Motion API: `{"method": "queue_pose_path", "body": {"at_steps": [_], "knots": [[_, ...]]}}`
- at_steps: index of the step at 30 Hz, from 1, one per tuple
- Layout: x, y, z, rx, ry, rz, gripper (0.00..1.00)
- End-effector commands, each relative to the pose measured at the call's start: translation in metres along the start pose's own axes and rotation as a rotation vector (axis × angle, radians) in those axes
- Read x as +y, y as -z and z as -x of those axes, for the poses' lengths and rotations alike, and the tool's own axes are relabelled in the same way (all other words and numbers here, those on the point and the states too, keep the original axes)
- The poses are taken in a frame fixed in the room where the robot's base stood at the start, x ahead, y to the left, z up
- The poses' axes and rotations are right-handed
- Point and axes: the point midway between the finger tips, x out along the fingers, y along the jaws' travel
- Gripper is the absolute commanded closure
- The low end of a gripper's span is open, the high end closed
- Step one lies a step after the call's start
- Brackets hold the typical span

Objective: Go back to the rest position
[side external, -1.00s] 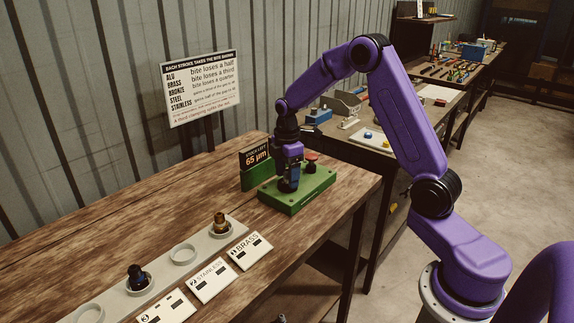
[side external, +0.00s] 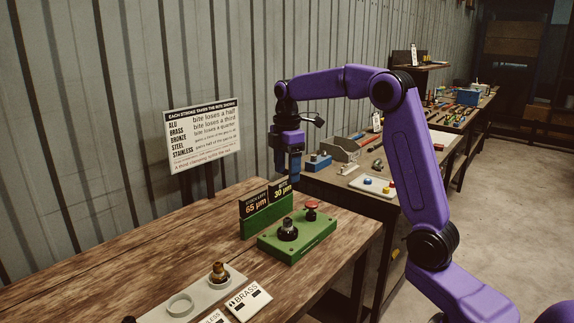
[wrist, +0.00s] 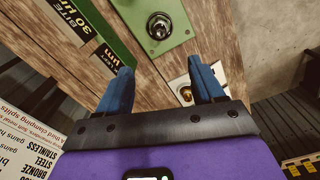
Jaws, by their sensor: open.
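My gripper (side external: 287,165) is raised above the back of the green crimper base (side external: 298,237), clear of it. Its two blue fingers also show in the wrist view (wrist: 163,90), apart with nothing between them. The base carries a black fitting (side external: 288,230) and a red button (side external: 311,209). Behind it, a green stand (side external: 266,215) holds two black displays; one reads "65 µm" (side external: 255,203) and the other reads "30 µm" (side external: 281,190).
A grey strip (side external: 208,291) with ring seats lies at the front, holding a brass fitting (side external: 218,272). A BRASS card (side external: 248,298) lies beside it. A sign (side external: 204,135) stands by the wall. A second bench (side external: 350,180) with small parts is behind.

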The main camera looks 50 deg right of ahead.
Motion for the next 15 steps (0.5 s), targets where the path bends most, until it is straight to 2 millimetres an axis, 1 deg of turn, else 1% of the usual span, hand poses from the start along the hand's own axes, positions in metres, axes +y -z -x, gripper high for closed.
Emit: {"method": "queue_pose_path", "body": {"at_steps": [4,15], "knots": [[0.0,-0.0004,0.0075,0.0,-0.001,-0.001,0.32],[-0.0002,-0.0004,0.008,0.0,0.0,-0.001,0.32]]}}
